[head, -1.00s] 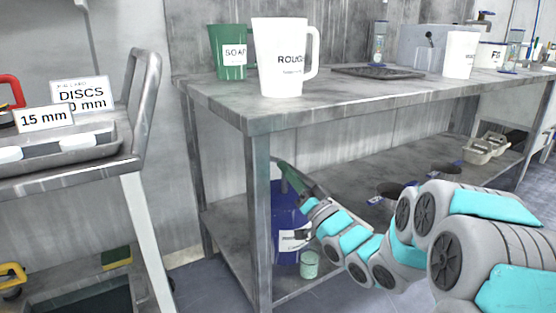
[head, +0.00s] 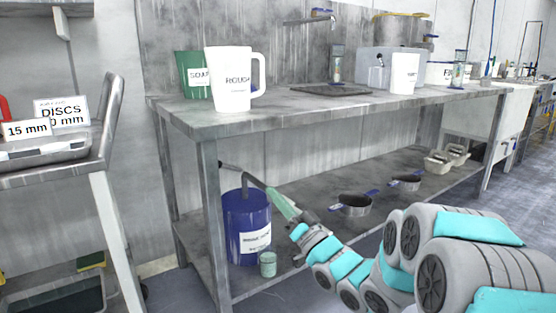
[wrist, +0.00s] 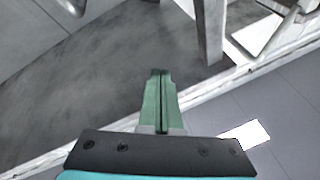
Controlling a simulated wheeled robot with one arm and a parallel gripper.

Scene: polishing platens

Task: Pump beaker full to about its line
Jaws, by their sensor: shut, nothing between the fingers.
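A small pale green beaker (head: 267,264) stands on the lower shelf in the head view, at the front right of a blue drum (head: 247,229) with a white label. Any fill line or liquid in it is too small to tell. A dark bent pipe or lever (head: 240,173) rises over the drum's top. My gripper (head: 272,194) has green fingers that are shut and empty. Its tips appear close to the end of that pipe; I cannot tell whether they touch. In the wrist view my gripper (wrist: 160,72) is shut above the grey shelf, with no beaker or drum in view.
The bench top (head: 300,107) overhangs the lower shelf, and its front leg (head: 212,220) stands left of the drum. Dark pans (head: 352,206) lie farther right on the shelf. A white jug (head: 230,80) stands on top. A cart (head: 110,130) is at left.

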